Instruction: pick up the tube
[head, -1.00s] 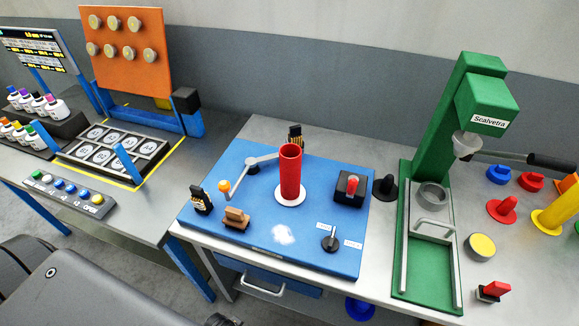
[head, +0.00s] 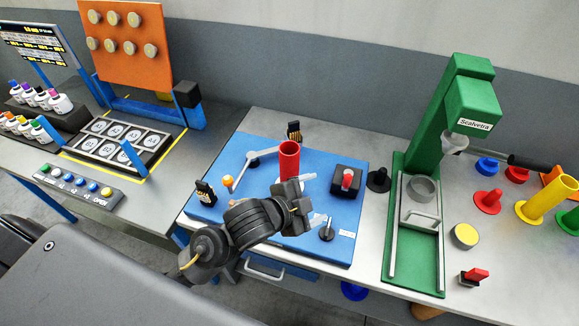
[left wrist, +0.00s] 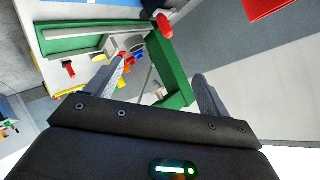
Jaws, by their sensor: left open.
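The red tube (head: 289,160) stands upright on the blue board (head: 260,150) in the head view. Its lower part is hidden behind my left gripper (head: 312,200). That gripper is over the board, on the near side of the tube, with its fingers apart and nothing between them. In the left wrist view, my left gripper (left wrist: 158,70) shows two spread fingers. A red piece, likely the tube (left wrist: 265,7), is cut off at the top right edge there, outside the fingers. My right gripper is not in view.
A black box with a red knob (head: 347,180) sits right of the tube, and a lever with an orange knob (head: 228,183) sits left. A green press (head: 425,200) stands further right, with coloured bobbins beyond. An orange rack (head: 125,45) stands back left.

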